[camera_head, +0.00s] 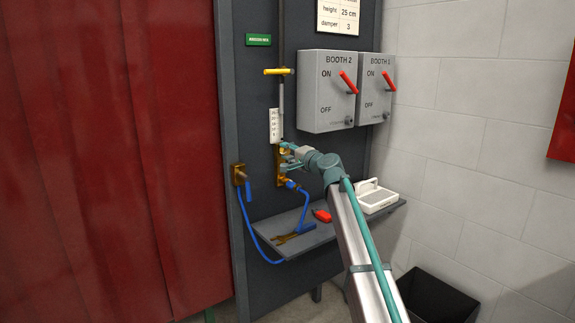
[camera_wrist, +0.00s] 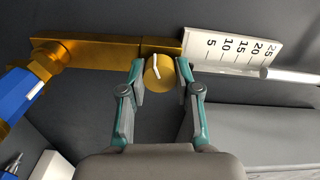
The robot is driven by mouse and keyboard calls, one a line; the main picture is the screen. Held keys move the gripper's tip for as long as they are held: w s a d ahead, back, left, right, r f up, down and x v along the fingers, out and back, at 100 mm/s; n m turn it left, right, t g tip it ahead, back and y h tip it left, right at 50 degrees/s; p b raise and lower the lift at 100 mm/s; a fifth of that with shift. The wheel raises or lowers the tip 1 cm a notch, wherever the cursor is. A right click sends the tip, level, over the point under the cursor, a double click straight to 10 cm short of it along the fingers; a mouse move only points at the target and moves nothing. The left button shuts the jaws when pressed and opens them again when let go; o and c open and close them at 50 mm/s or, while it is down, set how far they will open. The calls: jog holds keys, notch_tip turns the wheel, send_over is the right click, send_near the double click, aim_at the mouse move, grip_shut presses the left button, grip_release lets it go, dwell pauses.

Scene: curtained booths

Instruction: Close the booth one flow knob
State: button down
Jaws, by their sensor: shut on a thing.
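The flow knob (camera_wrist: 158,76) is a round brass knob with a white pointer line, in the wrist view at the upper middle. The line is tilted slightly off the picture's vertical. My gripper (camera_wrist: 160,80) has one finger on each side of the knob and is shut on it. In the head view my gripper (camera_head: 287,153) is at the brass fitting below the white scale, and it hides the knob there. The brass block (camera_wrist: 95,54) runs left from the knob to a blue hose connector (camera_wrist: 22,92). The scale (camera_wrist: 228,46) with numbers 5 to 25 stands beside it.
Two grey switch boxes, BOOTH 2 (camera_head: 327,108) and BOOTH 1 (camera_head: 373,112), with red levers hang right of the gripper. A shelf (camera_head: 330,233) below holds a red tool (camera_head: 321,215) and a white device (camera_head: 375,197). A blue hose (camera_head: 305,210) hangs below the fitting. A red curtain (camera_head: 100,150) fills the left.

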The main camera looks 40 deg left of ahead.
jog(key=n+b, duration=0.4)
jog(key=b, duration=0.1)
jog(key=shift+f+n, duration=0.2)
jog(key=shift+n, duration=0.1)
jog(key=shift+r+n+b, duration=0.2)
jog(key=shift+n+b, duration=1.2)
jog(key=shift+b, duration=0.05)
jog(key=c, duration=0.8)
grip_release()
jog(key=v, duration=1.2)
